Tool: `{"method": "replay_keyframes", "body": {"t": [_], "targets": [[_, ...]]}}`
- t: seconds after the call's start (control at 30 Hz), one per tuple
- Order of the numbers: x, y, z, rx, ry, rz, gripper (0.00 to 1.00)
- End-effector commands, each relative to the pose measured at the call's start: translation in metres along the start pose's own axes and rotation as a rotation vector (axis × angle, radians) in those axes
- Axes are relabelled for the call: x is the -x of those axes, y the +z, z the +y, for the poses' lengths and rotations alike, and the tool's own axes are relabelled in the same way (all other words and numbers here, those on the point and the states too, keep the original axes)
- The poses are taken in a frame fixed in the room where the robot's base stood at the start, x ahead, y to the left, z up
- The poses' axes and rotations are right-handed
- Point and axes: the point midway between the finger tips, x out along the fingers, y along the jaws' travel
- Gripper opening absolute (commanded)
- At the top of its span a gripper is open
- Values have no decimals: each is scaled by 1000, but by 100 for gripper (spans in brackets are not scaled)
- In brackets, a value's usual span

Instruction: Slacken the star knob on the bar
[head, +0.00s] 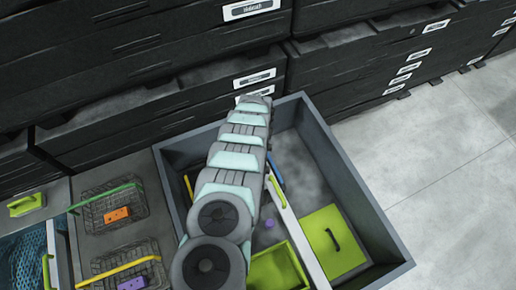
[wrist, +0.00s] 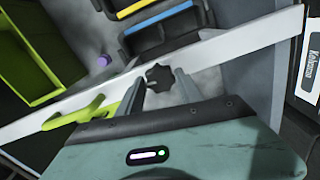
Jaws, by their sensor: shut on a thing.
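The star knob (wrist: 160,77) is black and lobed. In the wrist view it sits on the pale bar (wrist: 232,42), which runs slantwise across the picture. My gripper (wrist: 160,84) has its two grey fingers on either side of the knob and is shut on it. In the head view the bar (head: 301,237) spans the grey bin. There my arm hides the knob and the gripper.
The grey bin (head: 347,168) holds a lime tray (head: 275,271) and a lime lid (head: 333,240) beside the bar. A lime handle (wrist: 82,114) lies close to my gripper. A small purple piece (wrist: 104,61) lies beyond the bar. Black drawers (head: 150,65) stand behind; floor at right is clear.

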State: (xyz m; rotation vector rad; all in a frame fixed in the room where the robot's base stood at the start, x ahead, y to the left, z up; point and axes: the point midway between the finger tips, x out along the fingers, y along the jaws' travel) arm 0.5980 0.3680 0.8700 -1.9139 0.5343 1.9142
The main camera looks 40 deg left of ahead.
Motion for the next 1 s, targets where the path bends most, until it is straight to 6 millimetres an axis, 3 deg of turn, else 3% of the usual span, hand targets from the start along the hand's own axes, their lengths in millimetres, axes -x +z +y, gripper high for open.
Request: {"method": "replay_keyframes", "body": {"t": [1.0], "targets": [[-3,0,1,964,1,-1,2]]}}
